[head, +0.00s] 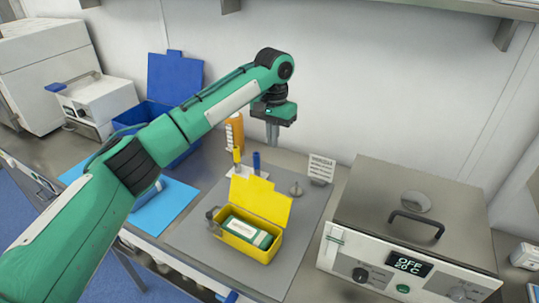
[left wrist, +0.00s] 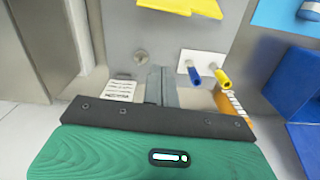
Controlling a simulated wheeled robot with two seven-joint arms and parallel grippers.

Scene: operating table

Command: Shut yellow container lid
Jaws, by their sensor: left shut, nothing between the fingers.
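The yellow container (head: 262,254) stands on a grey mat, with its lid (head: 262,198) open and raised at the back. A green box with a white label (head: 245,231) lies inside it. A small part of the yellow container or its lid shows at the top of the left wrist view (left wrist: 180,5). My left gripper (head: 272,133) points down, shut and empty, behind and above the lid and apart from it. Its closed fingers show in the left wrist view (left wrist: 161,86). My right gripper is not in view.
A grey box-shaped device with a display (head: 408,264) stands at the right. A blue container with a raised lid (head: 174,77) is partly behind my left arm. A yellow-handled and a blue-handled tool (head: 256,161), an orange bottle (head: 237,120) and a small card (head: 321,168) stand behind the yellow container.

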